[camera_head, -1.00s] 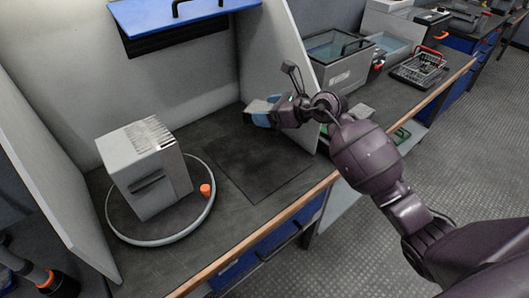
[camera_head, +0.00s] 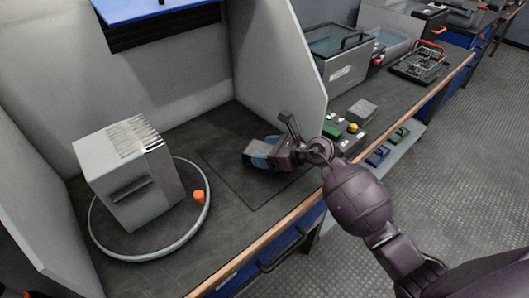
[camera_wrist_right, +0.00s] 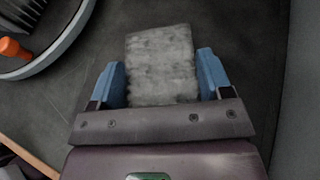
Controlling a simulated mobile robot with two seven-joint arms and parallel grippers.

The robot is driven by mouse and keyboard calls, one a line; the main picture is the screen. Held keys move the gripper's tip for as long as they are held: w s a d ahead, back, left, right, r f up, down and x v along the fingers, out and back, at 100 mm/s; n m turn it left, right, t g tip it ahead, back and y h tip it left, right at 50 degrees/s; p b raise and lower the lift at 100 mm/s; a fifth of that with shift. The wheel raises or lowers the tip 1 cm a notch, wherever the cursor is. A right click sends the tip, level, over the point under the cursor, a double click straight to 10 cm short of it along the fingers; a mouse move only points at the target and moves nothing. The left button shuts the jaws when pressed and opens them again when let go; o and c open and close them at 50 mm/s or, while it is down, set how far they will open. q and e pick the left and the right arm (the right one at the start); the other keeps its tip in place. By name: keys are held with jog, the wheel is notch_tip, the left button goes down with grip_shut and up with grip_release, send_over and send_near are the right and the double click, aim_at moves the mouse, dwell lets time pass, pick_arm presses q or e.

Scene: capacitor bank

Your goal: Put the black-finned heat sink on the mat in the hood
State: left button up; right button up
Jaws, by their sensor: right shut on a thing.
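My right gripper (camera_head: 262,157) is inside the hood, over the dark square mat (camera_head: 243,190). In the right wrist view its two blue fingertips (camera_wrist_right: 162,82) are shut on the sides of a grey, mottled rectangular block (camera_wrist_right: 160,60), which I take to be the heat sink. Its fins are not clear from here, so I cannot confirm their colour.
A large grey box (camera_head: 125,190) with a ridged top stands on a round plate (camera_head: 150,252) with an orange knob (camera_head: 198,197), left of the mat. The hood's right wall (camera_head: 280,60) is close to my gripper. Beyond it lie a grey block (camera_head: 363,110) and small coloured parts.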

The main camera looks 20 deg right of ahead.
dwell(0.3)
jog(key=shift+f, duration=0.15)
jog(key=shift+f, duration=0.15)
jog(key=o, duration=1.2)
jog(key=shift+c, duration=0.2)
